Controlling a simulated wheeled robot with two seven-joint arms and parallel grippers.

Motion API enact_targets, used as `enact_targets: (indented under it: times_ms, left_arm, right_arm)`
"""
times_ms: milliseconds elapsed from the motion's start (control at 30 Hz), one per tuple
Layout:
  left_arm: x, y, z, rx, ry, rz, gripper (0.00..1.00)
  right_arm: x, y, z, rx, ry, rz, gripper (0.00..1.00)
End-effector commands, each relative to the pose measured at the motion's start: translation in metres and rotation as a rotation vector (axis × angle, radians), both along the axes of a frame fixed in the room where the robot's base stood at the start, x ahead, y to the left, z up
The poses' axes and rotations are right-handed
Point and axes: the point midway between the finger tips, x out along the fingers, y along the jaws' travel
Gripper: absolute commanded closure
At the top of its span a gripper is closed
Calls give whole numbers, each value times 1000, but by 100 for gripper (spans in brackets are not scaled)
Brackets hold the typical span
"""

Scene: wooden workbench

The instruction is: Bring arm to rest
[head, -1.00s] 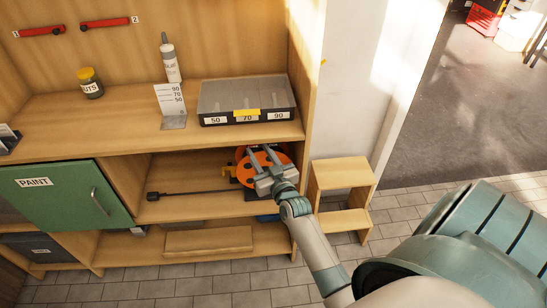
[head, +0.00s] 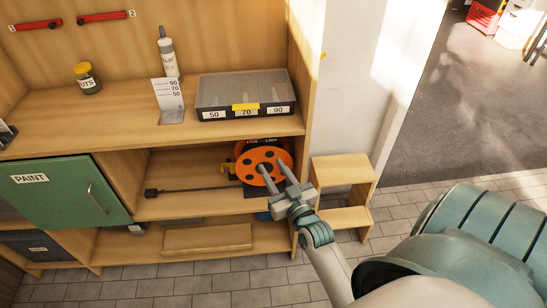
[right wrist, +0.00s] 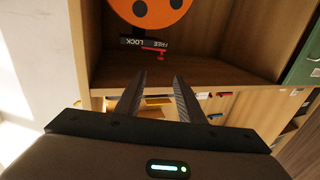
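My right gripper (head: 272,179) is open and empty, with its two fingers apart in front of the orange reel (head: 254,159) in the shelf under the bench top. In the right wrist view the open fingers (right wrist: 161,97) have nothing between them, and part of the orange reel (right wrist: 150,8) shows beyond them. A dark plate with lettering (right wrist: 146,44) sits beside the reel.
The workbench (head: 90,122) carries a grey case (head: 245,92), a card stand (head: 171,115), a white tube (head: 167,55) and a jar (head: 88,80). A green PAINT door (head: 65,205) is at left. A wooden step stool (head: 343,172) stands right of the shelf, close to my right arm.

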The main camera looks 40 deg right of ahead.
Motion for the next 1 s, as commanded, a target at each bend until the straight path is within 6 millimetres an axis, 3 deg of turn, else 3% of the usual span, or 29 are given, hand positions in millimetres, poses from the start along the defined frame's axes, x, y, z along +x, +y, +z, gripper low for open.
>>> enact_targets:
  times_ms: [367,467,567,667,767,1000]
  left_arm:
    - [-5,-1,-1,-1,7,1,69]
    - [-5,-1,-1,-1,7,1,69]
    - [-5,-1,-1,0,8,1,69]
    - [-5,-1,-1,0,8,1,69]
    - [-5,-1,-1,0,8,1,69]
    - [-5,-1,-1,-1,8,2,69]
  right_arm:
    - [1,1,-3,1,5,1,65]
    - [1,3,-14,6,25,7,65]
    - [2,9,-40,15,69,18,65]
    - [2,20,-79,31,140,38,65]
    - [-4,34,-131,46,233,63,65]
    - [-47,77,-271,79,499,134,65]
